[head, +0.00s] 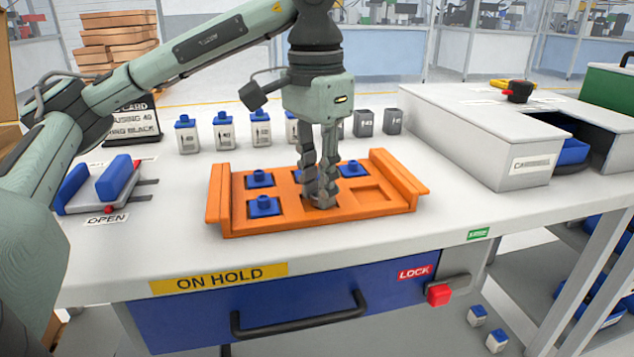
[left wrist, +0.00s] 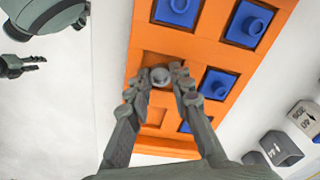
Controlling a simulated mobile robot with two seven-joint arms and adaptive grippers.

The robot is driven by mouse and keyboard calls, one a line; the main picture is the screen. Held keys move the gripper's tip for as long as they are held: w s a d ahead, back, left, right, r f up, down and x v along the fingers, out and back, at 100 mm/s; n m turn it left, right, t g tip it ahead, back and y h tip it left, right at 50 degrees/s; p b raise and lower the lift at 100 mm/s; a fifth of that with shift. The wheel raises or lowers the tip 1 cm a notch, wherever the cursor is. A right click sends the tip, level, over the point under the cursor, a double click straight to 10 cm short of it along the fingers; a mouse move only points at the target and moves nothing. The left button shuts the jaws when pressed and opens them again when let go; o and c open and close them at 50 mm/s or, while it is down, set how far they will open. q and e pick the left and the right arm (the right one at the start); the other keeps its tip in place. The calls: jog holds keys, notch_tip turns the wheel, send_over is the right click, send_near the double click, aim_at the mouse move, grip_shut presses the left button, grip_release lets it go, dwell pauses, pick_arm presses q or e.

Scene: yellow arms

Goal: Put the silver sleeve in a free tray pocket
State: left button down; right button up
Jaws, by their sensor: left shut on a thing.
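The silver sleeve (left wrist: 160,76) is a small grey ring between the fingertips of my left gripper (head: 320,198). The left gripper, also in the left wrist view (left wrist: 163,78), is shut on it and points down at the front middle pocket of the orange tray (head: 412,203). The sleeve is at or just over that pocket; I cannot tell whether it touches the floor. The front right pocket (head: 370,193) is empty. Blue pieces with round tops (head: 264,206) fill the other pockets. My right gripper (left wrist: 30,63) shows at the left edge of the left wrist view, away from the tray; its opening is unclear.
Blue-capped bottles (head: 225,130) and grey blocks (head: 364,123) stand in a row behind the tray. A grey housing (head: 480,130) is at the right, and a blue-and-grey device (head: 115,180) at the left. The table front is clear above a blue drawer (head: 300,310).

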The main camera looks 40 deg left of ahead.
pick_arm(q)
jog(key=shift+s+d+f, duration=0.1)
jog(key=shift+s+f, duration=0.05)
jog(key=shift+f, duration=0.3)
jog(key=shift+s+d+f, duration=0.1)
jog(key=shift+s+f, duration=0.05)
jog(key=shift+f, duration=0.25)
jog(key=c, duration=1.8)
grip_release()
jog(key=o, duration=0.5)
jog(key=shift+c, duration=0.2)
jog(key=shift+w+f, duration=0.1)
jog(key=shift+w, duration=0.05)
jog(key=shift+a, duration=0.1)
jog(key=shift+w, duration=0.1)
jog(key=shift+a+r, duration=0.1)
jog(key=shift+r, duration=0.15)
